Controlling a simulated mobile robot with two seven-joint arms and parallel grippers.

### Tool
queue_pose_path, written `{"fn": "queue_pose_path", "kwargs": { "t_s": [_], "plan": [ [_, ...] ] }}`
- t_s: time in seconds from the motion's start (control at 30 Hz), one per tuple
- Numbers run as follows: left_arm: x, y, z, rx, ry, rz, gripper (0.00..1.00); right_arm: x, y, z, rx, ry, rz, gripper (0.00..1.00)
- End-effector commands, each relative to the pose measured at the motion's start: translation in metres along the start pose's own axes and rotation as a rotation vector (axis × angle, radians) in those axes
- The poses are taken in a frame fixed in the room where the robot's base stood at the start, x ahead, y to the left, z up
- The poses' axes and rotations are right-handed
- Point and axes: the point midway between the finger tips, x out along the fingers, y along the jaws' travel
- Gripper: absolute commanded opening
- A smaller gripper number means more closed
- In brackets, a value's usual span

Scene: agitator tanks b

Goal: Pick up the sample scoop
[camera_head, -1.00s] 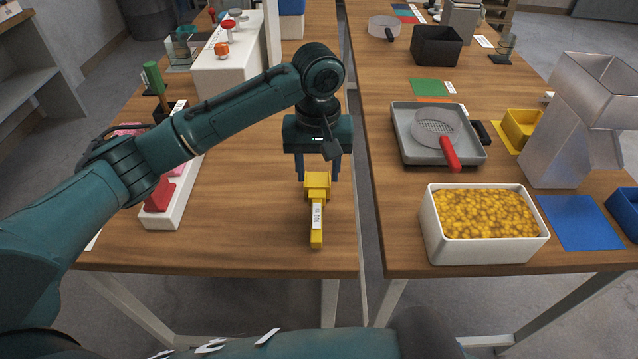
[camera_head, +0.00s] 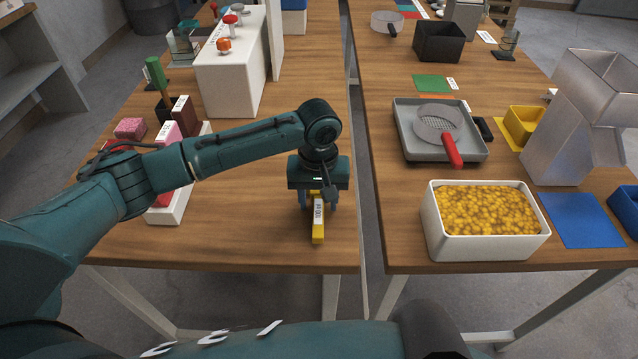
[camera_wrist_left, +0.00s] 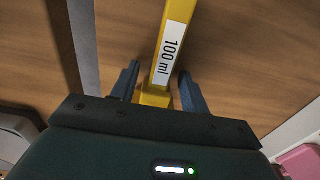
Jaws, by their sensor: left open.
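The sample scoop (camera_head: 318,232) is yellow with a white "100 ml" label on its handle. It lies on the left table near its front right edge, handle toward me. In the left wrist view the scoop (camera_wrist_left: 172,55) runs between the two blue fingers, its cup end partly hidden by the gripper body. My left gripper (camera_head: 318,205) is open, pointing down over the scoop. In the left wrist view the gripper (camera_wrist_left: 158,88) has a finger on each side of the scoop, with visible gaps. My right gripper is out of view.
On the right table stand a white bin of yellow granules (camera_head: 432,238), a grey tray (camera_head: 402,140) with a red-handled sieve (camera_head: 452,150), and a metal hopper (camera_head: 560,150). A white holder (camera_head: 172,212) is at left. A gap separates the tables.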

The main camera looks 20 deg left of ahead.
Motion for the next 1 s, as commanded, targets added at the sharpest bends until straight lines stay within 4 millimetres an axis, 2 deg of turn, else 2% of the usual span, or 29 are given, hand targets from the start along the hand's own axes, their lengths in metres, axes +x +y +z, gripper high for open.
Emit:
{"fn": "queue_pose_path", "kwargs": {
  "t_s": [0.07,0.57,1.0],
  "plan": [
    [-0.0002,0.0002,0.0002,0.001,0.0,0.0,0.41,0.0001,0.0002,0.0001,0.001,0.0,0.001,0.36],
    [-0.0006,0.0003,0.0002,0.001,0.0,0.0,0.0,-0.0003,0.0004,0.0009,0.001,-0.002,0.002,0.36],
    [-0.0065,0.0008,-0.0004,0.001,0.002,0.002,0.0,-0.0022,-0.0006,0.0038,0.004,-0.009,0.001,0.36]
  ]
}}
